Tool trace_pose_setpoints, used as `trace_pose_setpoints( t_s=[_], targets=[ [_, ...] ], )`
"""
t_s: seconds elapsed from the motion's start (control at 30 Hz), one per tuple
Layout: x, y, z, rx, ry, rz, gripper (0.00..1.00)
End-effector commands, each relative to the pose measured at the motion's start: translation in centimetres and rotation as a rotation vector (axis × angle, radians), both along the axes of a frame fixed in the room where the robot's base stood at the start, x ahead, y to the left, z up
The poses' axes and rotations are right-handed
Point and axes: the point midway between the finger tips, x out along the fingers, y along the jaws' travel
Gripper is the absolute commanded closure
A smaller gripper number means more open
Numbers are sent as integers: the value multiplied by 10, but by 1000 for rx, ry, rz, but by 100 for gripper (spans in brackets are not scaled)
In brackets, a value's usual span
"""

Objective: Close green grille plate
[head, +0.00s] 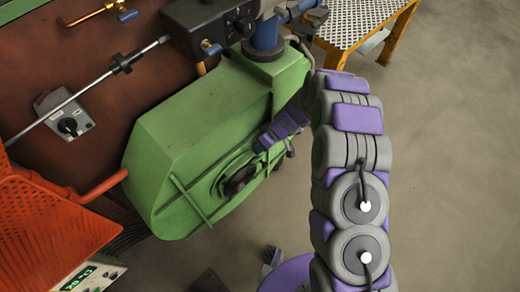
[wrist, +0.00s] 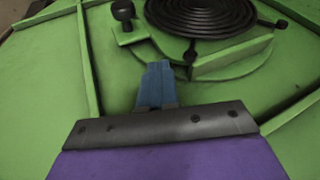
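The green grille plate (wrist: 230,67) is at the upper right of the wrist view, with a black spiral grille (wrist: 200,14) in it and a dark round knob (wrist: 123,10) at its left. A dark gap shows along its near edge. In the head view the grille (head: 239,179) sits low on the side of the green housing (head: 195,135). My gripper (wrist: 157,72) has its blue fingers together, just short of the plate's near edge, with nothing visible between them. In the head view its purple wrist is beside the housing, and the fingertips are hard to make out.
An orange mesh basket (head: 40,225) stands at the lower left. A grey switch box (head: 66,115) is on the brown wall. A yellow-framed perforated table (head: 365,20) stands at the upper right. The floor at right is clear.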

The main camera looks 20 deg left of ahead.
Motion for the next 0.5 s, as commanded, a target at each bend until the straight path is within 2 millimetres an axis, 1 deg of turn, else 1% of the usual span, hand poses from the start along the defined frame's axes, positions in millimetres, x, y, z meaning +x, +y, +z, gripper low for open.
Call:
trace_pose_setpoints(
  t_s=[0.03, 0.13, 0.2, 0.3, 0.4, 0.5],
  targets=[
    [10, -3, 4, 1, -7, -4, 100],
    [27, -8, 13, 3, -11, -10, 100],
    [29, -17, 32, 6, -8, -11, 100],
    [33, -26, 51, 5, -9, -10, 100],
    [38, -33, 68, 2, -14, -11, 100],
    [42, -40, 81, 0, -12, -11, 100]
  ],
)
